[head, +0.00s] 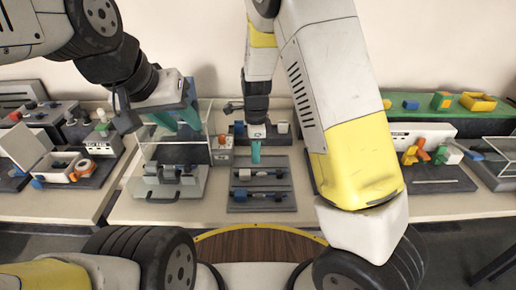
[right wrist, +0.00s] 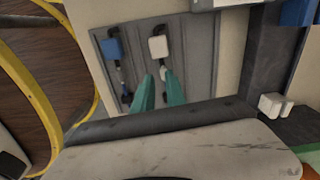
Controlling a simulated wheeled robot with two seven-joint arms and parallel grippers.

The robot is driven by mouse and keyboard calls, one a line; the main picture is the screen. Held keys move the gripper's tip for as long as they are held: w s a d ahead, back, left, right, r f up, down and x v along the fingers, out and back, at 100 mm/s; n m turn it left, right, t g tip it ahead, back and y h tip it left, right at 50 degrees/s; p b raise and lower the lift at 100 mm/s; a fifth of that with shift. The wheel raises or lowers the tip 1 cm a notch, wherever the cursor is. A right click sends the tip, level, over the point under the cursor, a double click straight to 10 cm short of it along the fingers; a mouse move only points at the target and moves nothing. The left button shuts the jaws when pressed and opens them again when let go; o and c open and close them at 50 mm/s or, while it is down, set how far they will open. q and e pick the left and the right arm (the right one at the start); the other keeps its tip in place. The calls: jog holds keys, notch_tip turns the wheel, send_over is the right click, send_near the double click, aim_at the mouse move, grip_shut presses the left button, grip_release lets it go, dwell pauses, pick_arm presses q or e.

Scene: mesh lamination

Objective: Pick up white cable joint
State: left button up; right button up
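The grey cable tray (head: 235,206) holds two rows of dark cable with blue and white parts. In the right wrist view, a white joint block (right wrist: 158,47) sits at one end of the row farther from me, and a blue block (right wrist: 112,49) ends the nearer row. My right gripper (head: 256,152) points down above the far row. In the right wrist view its teal fingers (right wrist: 160,80) are apart, with a small white piece (right wrist: 163,73) showing between the tips; contact is unclear. My left gripper (head: 176,122) is open at the clear-walled fixture, its teal fingers apart and empty.
The clear-walled fixture (head: 147,187) with a grey handle stands left of the tray. A white block (head: 283,128) stands behind the tray. A green board (head: 450,104) with coloured blocks lies at the right. Several devices crowd the left table.

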aim_at(256, 173)
jog(key=shift+w+f, duration=0.3)
jog(key=shift+f, duration=0.1)
jog(key=shift+w+f, duration=0.1)
jog(key=shift+f, duration=0.25)
notch_tip(256, 173, down, 7)
jog(key=shift+r, duration=0.1)
grip_shut()
